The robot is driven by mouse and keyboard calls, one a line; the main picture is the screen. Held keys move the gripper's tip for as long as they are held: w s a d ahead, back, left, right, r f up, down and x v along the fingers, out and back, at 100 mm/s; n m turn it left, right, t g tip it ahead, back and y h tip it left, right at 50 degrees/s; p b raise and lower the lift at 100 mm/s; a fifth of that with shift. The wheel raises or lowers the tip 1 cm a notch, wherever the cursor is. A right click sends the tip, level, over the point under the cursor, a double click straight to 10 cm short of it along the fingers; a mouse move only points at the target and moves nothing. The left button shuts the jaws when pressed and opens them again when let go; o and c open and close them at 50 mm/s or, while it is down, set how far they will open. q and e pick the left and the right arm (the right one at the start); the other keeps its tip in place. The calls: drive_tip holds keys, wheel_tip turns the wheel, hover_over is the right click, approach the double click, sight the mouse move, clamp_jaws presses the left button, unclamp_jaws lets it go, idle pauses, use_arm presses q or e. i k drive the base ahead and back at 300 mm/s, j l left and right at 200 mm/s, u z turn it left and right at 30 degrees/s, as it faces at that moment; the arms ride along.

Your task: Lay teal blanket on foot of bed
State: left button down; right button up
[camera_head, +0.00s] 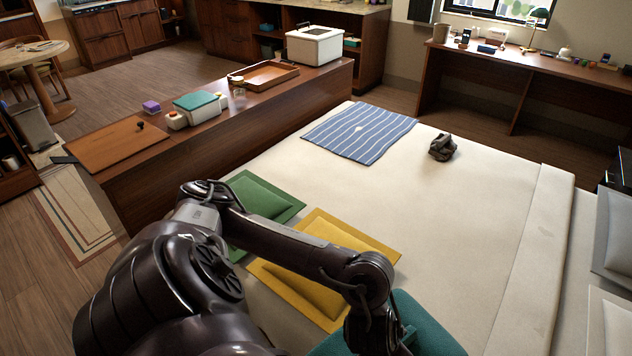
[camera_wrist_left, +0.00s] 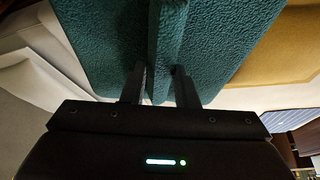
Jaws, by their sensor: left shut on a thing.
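The teal blanket (camera_head: 432,325) shows at the bottom edge of the head view, partly hidden behind my left arm. In the left wrist view the teal blanket (camera_wrist_left: 215,40) fills the upper middle, with a fold between the fingers. My left gripper (camera_wrist_left: 160,78) is shut on that fold. In the head view its fingers are hidden at the bottom edge. The bed (camera_head: 470,230) has a cream cover, with a wooden bench (camera_head: 150,180) along its left end. Whether the blanket touches the bed cannot be told. My right gripper is not in view.
A green cushion (camera_head: 265,197) and a yellow cushion (camera_head: 345,238) lie near my arm. A blue striped cloth (camera_head: 365,132) and a dark crumpled object (camera_head: 442,147) lie on the far side. Pillows (camera_head: 612,320) are at the right. The bed's middle is clear.

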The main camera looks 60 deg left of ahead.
sight(303, 175)
drive_tip(key=k+j+z, duration=0.1)
drive_tip(key=j, duration=0.45)
drive_tip(key=k+j+z, duration=0.1)
drive_tip(key=j, duration=0.4)
drive_tip(key=k+j+z, duration=0.1)
drive_tip(key=j, duration=0.45)
drive_tip(key=k+j+z, duration=0.1)
drive_tip(key=j, duration=0.4)
drive_tip(key=k+j+z, duration=0.1)
drive_tip(key=k+j, duration=0.15)
drive_tip(key=j, duration=0.2)
drive_tip(key=k+j+z, duration=0.1)
drive_tip(key=j, duration=0.4)
drive_tip(key=k+j, duration=0.3)
drive_tip(key=j, duration=0.15)
drive_tip(key=k+j+z, duration=0.15)
drive_tip(key=j, duration=0.3)
drive_tip(key=i, duration=0.3)
